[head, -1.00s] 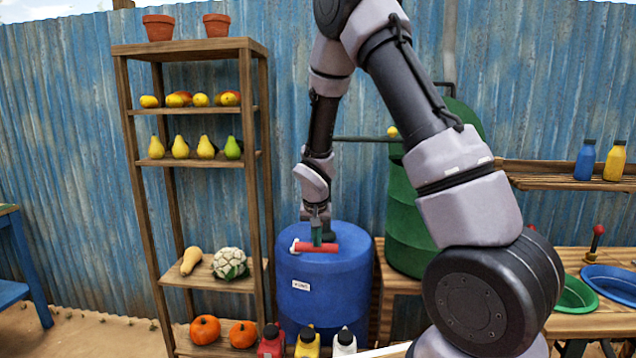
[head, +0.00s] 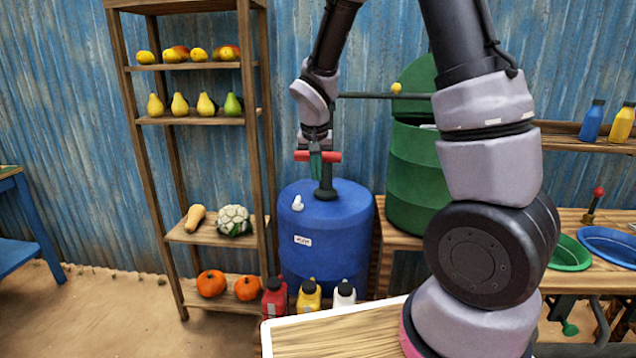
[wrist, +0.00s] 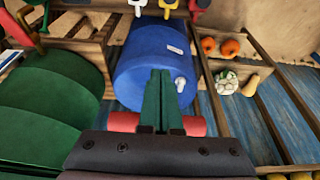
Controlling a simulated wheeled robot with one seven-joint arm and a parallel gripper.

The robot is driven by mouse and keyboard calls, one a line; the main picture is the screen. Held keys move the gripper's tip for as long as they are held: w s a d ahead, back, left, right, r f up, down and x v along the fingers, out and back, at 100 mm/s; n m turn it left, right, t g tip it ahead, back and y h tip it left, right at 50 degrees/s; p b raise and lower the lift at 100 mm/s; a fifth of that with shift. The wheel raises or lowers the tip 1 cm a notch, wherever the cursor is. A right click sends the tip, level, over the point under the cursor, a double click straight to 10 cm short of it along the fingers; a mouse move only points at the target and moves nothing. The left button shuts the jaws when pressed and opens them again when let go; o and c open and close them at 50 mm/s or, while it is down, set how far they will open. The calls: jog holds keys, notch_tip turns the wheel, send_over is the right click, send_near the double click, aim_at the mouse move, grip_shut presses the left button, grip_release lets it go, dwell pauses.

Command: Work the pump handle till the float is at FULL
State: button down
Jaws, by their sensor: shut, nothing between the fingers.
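The pump handle is a red crossbar (head: 326,156) on a black rod (head: 326,185) above the blue barrel (head: 335,250). It stands raised well clear of the barrel's top. My gripper (head: 316,172) is at the crossbar, its green fingers shut together with nothing between them. In the wrist view the red bar (wrist: 122,122) shows on both sides of the shut fingers (wrist: 158,90); whether they touch it I cannot tell. A small yellow ball (head: 396,87), perhaps the float, sits at a dark horizontal rod by the green tank (head: 410,170). I see no readable FULL mark.
A wooden shelf (head: 262,120) with fruit and vegetables stands left of the barrel. Red, yellow and white bottles (head: 309,297) stand in front of it. A wooden bench (head: 590,318) with basins is at the right. A pale wooden top (head: 335,335) lies nearest me.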

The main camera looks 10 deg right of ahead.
jog(key=shift+s+a+r, duration=0.15)
jog(key=shift+s+r, duration=0.35)
jog(key=shift+r, duration=0.05)
jog(key=shift+s+a+r, duration=0.15)
jog(key=shift+s+r, duration=0.35)
jog(key=shift+r, duration=0.05)
dwell(1.7)
